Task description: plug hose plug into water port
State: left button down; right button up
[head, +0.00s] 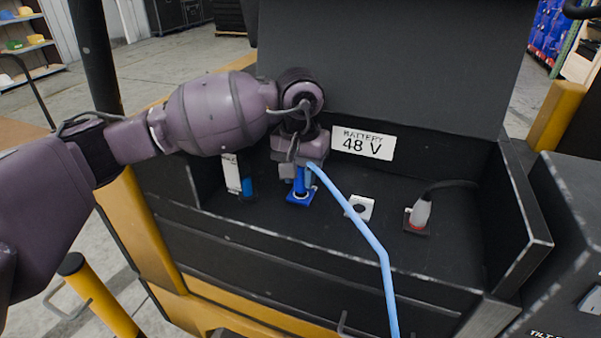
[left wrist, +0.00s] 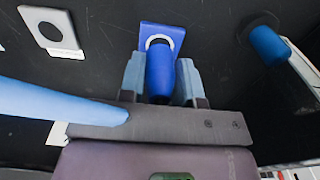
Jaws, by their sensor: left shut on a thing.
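My left gripper (head: 301,172) reaches down into the dark compartment and is shut on the blue hose plug (head: 300,184). In the left wrist view, its fingers (left wrist: 162,82) stand on both sides of the plug (left wrist: 160,70). The plug's far end meets the round, pale-rimmed opening of the water port, a blue square plate (head: 293,200); the plate also shows in the left wrist view (left wrist: 175,35). I cannot tell how deep the plug sits. The light blue hose (head: 352,216) runs from the gripper down and right; it also shows in the left wrist view (left wrist: 55,103). My right gripper is not in view.
Right of the plug is a white plate with a dark hole (head: 366,204). Farther right is a grey plug with a red ring and black cable (head: 421,213). A blue cylinder (head: 249,188) stands close left. A "BATTERY 48 V" sign (head: 363,143) is behind; dark walls bound the compartment.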

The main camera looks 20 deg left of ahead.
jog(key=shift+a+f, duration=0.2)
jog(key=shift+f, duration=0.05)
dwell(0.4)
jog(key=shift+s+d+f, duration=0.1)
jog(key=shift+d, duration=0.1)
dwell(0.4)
pick_arm(q)
jog(key=shift+b, duration=0.35)
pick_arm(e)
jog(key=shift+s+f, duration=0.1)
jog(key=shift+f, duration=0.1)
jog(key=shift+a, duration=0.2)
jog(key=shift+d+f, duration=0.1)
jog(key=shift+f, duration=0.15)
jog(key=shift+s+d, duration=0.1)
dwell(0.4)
pick_arm(q)
jog(key=shift+f+b, duration=0.55)
jog(key=shift+f, duration=0.15)
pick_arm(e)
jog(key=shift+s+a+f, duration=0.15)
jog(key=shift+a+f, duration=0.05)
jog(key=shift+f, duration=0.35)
pick_arm(q)
jog(key=c, duration=0.8)
grip_release()
jog(key=shift+o, duration=0.3)
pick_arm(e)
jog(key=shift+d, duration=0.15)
